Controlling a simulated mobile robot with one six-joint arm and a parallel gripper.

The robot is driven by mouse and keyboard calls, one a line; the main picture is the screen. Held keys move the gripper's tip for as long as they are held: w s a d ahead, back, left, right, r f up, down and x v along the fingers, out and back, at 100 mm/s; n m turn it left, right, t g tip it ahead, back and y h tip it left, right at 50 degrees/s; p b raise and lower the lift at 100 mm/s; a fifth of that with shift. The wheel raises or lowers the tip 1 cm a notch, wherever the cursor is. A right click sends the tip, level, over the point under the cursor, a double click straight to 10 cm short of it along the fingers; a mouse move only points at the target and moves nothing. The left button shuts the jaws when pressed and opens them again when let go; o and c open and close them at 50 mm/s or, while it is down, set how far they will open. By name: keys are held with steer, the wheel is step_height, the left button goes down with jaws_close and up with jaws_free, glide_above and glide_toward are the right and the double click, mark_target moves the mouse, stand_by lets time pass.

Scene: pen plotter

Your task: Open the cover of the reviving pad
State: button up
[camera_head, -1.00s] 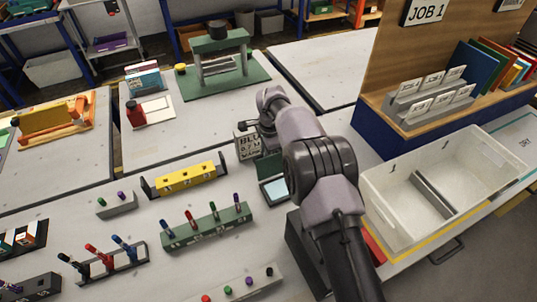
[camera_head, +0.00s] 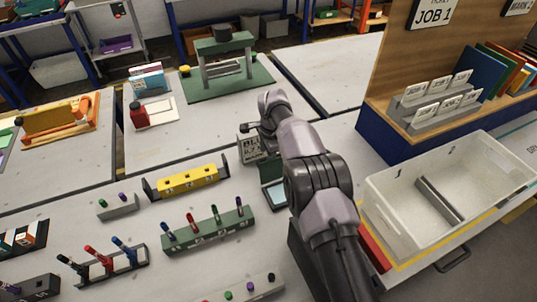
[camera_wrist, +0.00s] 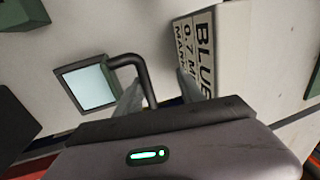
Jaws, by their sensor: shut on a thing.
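The reviving pad (camera_head: 275,196) is a small dark teal-framed box with a pale blue face, on the table beside my arm. It also shows in the wrist view (camera_wrist: 93,87), with its pale face exposed. A dark panel (camera_head: 270,170) stands just behind the pad in the head view; it looks like the cover, but its exact angle is unclear. A dark bent bar (camera_wrist: 130,61) runs from the pad's side to between my fingers. My gripper (camera_wrist: 158,92) is shut on this bar, beside the pad. In the head view the fingertips are hard to make out.
A white box (camera_wrist: 214,45) labelled BLUE 0.7 MM stands close to my right finger in the wrist view. A green pen rack (camera_head: 208,231) and a yellow rack (camera_head: 188,180) lie left of the pad. A white bin (camera_head: 395,205) is on the right.

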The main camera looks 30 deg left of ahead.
steer(key=shift+w+a+r, duration=0.2)
steer(key=shift+a+r, duration=0.05)
steer(key=shift+a, duration=0.1)
steer(key=shift+d+f, duration=0.1)
steer(key=shift+f, duration=0.05)
step_height(320, 180, up, 17)
steer(key=s+d+p, duration=0.2)
steer(key=p, duration=0.2)
steer(key=shift+s+d, duration=0.2)
steer(key=shift+d, duration=0.2)
